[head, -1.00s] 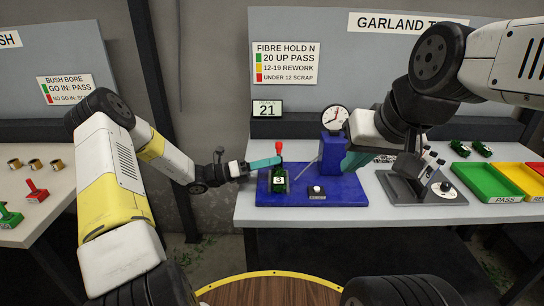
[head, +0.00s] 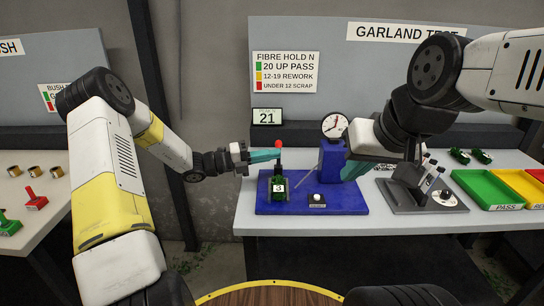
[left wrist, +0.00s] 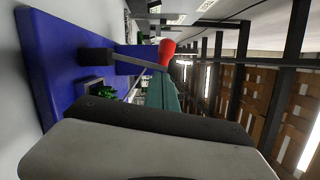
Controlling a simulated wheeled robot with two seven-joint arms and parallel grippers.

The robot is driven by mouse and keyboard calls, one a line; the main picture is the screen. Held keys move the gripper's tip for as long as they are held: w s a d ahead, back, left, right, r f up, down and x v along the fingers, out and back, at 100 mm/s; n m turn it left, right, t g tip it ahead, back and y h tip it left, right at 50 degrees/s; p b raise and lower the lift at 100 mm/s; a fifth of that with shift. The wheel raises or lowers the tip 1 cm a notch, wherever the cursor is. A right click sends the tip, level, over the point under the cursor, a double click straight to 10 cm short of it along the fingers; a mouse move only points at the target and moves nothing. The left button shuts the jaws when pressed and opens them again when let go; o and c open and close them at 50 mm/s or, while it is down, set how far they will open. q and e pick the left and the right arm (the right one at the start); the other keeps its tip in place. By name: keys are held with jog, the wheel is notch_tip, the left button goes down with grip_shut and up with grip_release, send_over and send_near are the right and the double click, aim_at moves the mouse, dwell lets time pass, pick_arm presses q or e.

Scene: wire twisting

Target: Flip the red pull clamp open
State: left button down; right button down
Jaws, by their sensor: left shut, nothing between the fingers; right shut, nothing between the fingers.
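The pull clamp has a green body (head: 278,188) with a label "3" and stands on the blue fixture plate (head: 340,203). Its lever stands about upright, with a red grip (head: 278,143) on top. In the left wrist view the red grip (left wrist: 167,52) is at the end of a grey lever, just beyond the teal finger (left wrist: 163,95). My left gripper (head: 266,155) is shut and empty, its teal tips beside the lever just below the grip; I cannot tell whether they touch. My right gripper (head: 354,170) is shut at the blue post's right side, partly hidden.
The blue post (head: 331,160) carries a dial gauge (head: 334,126). A white button (head: 317,197) sits on the plate. A display (head: 266,116) reads 21. A grey stand (head: 425,197) and green tray (head: 488,187) are to the right.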

pick_arm(q)
jog(key=w+n, duration=0.1)
jog(key=w+r+n, duration=0.1)
jog(key=n, duration=0.1)
jog(key=shift+w+y, duration=0.35)
jog(key=shift+y, duration=0.05)
jog(key=shift+w, duration=0.1)
dwell(0.4)
